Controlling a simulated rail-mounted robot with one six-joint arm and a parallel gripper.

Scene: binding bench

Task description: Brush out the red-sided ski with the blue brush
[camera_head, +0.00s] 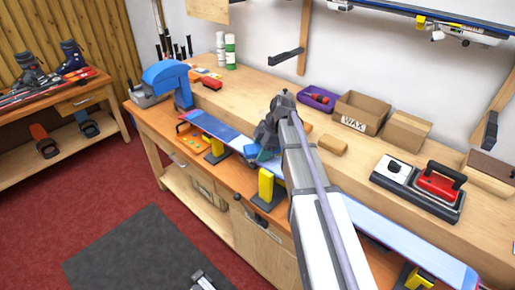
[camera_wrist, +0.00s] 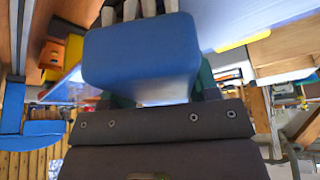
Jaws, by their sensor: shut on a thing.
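A long ski (camera_head: 385,228) with a pale blue base up lies along the front of the bench, held on yellow-and-black supports. A little red shows at its near right end. My gripper (camera_head: 262,146) is over the ski's left half, shut on the blue brush (camera_head: 251,153). In the wrist view the brush (camera_wrist: 143,55) is a large rounded blue block between the jaws (camera_wrist: 160,97). My arm hides the middle of the ski. Whether the brush touches the ski cannot be told.
A blue clamp-like device (camera_head: 170,78) stands at the bench's left end. Behind lie a purple tray (camera_head: 318,98), a wax box (camera_head: 360,112) and a red iron (camera_head: 438,183). More skis hang on the wall.

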